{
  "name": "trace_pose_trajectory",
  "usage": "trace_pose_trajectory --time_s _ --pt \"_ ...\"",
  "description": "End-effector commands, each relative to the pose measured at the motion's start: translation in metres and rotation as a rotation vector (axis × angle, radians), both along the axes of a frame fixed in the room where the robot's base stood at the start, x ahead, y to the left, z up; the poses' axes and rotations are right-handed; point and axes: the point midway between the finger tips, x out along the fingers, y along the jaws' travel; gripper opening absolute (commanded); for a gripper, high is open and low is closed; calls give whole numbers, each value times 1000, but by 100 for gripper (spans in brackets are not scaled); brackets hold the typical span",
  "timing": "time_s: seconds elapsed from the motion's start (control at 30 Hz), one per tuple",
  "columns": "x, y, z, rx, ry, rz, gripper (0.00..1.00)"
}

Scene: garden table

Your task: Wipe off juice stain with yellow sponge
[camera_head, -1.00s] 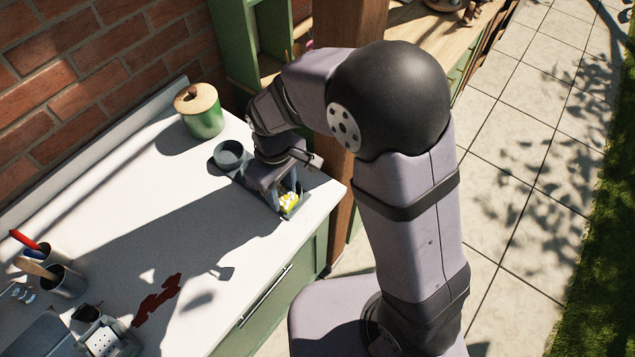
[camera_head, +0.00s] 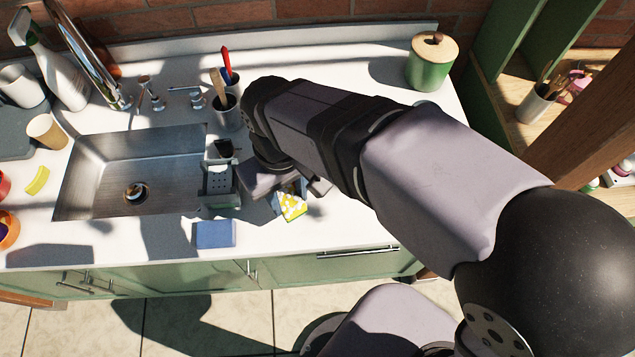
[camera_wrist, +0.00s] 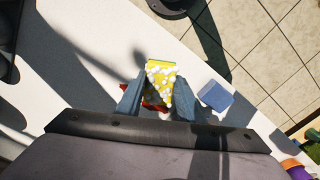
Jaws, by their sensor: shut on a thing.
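The yellow sponge (camera_head: 291,207), with white foam or spots on its face, is between the fingers of my gripper (camera_head: 288,196) over the counter, right of the sink. In the wrist view my gripper (camera_wrist: 157,100) is shut on the sponge (camera_wrist: 161,80), with a blue-grey finger on each side. The red juice stain (camera_wrist: 126,88) shows in the wrist view beside and under the sponge, mostly hidden by it and the fingers. In the head view my arm and the sponge hide the stain. I cannot tell whether the sponge touches the counter.
A blue sponge or block (camera_head: 214,235) lies near the counter's front edge. A grey caddy (camera_head: 220,188) stands close left of my gripper, beside the sink (camera_head: 95,160). A utensil cup (camera_head: 227,112) stands behind. A green canister (camera_head: 430,65) is at the back right.

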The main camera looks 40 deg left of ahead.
Motion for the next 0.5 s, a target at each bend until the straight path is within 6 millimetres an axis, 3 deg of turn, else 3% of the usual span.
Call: trace_pose_trajectory --time_s 0.27,0.5 --pt "-7 2 -1 1 0 10 0" --pt "-6 2 -16 0 0 10 0"
